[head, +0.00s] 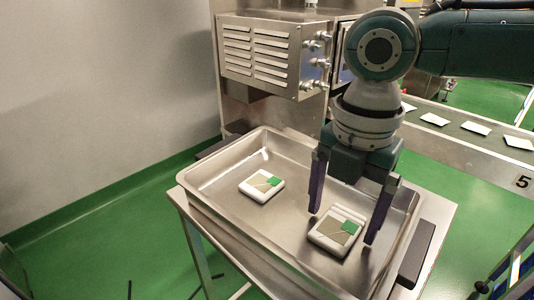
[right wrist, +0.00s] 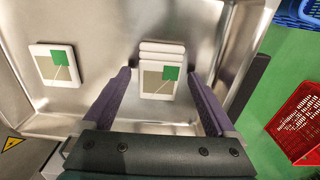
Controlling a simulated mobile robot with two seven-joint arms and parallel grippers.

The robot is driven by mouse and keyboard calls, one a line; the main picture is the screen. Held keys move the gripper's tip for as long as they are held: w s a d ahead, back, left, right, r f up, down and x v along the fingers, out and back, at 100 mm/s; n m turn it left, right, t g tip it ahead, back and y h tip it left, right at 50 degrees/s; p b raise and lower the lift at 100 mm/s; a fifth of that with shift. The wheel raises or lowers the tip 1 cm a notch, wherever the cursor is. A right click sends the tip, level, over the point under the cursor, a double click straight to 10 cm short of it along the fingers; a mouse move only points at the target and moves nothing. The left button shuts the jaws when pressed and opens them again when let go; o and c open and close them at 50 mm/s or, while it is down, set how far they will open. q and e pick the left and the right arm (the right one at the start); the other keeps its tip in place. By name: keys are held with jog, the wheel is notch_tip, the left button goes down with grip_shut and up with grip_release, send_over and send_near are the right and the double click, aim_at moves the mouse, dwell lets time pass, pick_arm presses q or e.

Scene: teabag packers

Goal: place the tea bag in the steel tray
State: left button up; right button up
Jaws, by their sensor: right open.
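The steel tray (head: 212,205) stands on a small table and holds white tea bags with green and beige labels. One tea bag (head: 262,186) lies flat in its left part, and it also shows in the right wrist view (right wrist: 54,65). Another tea bag (head: 333,234) lies at the right, with white edges of more bags showing behind it; in the right wrist view it is in the middle (right wrist: 158,84). My right gripper (head: 342,228) points down into the tray. Its purple fingers are open, one on each side of this bag, with gaps visible. My left gripper is out of view.
A conveyor (head: 453,129) carrying several white tea bags runs along the right behind my right arm. A steel cabinet (head: 262,55) stands behind the tray. A red crate (right wrist: 299,125) and a blue crate (right wrist: 298,12) are on the green floor. The tray's middle is bare.

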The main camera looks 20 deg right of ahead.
aim_at(339, 224)
notch_tip(339, 224, up, 12)
jog(key=p, duration=0.4)
jog(key=shift+f, duration=0.1)
jog(key=s+a+r+m+t+y+p, duration=0.1)
jog(key=s+a+r+m+y+p, duration=0.1)
jog(key=s+a+r+m+p, duration=0.5)
jog(key=s+a+r+m+t+y+p, duration=0.15)
jog(key=a+r+p, duration=0.35)
jog(key=p, duration=0.5)
jog(key=s+d+r+m+h+p, duration=0.3)
jog(key=s+d+r+m+p, duration=0.55)
jog(key=m, duration=0.45)
notch_tip(339, 224, up, 36)
jog(key=t+p, duration=0.1)
jog(key=p, duration=3.7)
jog(key=shift+w+f, duration=0.2)
jog(key=shift+w, duration=0.25)
